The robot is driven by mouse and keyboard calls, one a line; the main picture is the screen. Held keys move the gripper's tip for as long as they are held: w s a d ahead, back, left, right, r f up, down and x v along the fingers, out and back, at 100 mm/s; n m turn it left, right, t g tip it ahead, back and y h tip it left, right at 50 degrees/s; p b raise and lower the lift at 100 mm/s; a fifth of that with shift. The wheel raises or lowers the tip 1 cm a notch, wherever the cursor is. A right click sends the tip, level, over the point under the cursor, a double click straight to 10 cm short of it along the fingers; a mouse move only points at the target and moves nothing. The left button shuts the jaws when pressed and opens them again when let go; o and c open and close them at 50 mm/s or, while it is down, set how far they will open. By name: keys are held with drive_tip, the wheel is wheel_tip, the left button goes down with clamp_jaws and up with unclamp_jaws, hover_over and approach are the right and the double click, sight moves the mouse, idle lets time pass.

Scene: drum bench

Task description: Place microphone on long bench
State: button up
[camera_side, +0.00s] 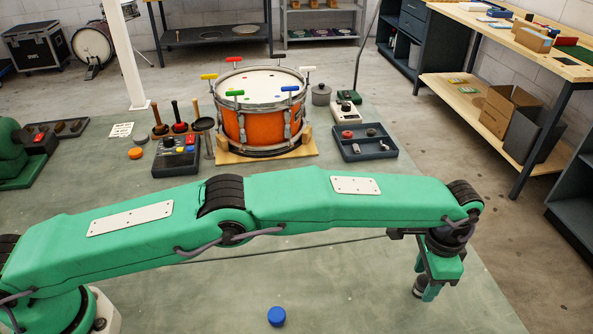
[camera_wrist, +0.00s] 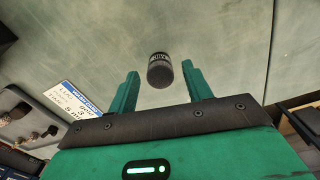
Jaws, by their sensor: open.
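My gripper (camera_side: 430,290) points down at the lower right of the side view, low over the green work surface. In the wrist view my gripper (camera_wrist: 160,72) has its two green fingers spread apart. A short dark cylinder with a pale printed band (camera_wrist: 160,73) shows between the fingertips, with a gap on each side. It may be the microphone, but its shape does not make this certain. A small dark piece (camera_side: 419,284) beside the fingers in the side view may be the same thing. A long wooden bench (camera_side: 500,40) stands at the upper right.
An orange drum (camera_side: 262,115) stands on a wooden base at the back centre. A dark tray (camera_side: 362,145) with small parts is right of it. A blue cap (camera_side: 277,316) lies at the front. A printed card (camera_wrist: 72,98) lies left of my gripper.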

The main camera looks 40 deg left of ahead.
sight(425, 279)
drive_tip(key=shift+r, duration=3.1)
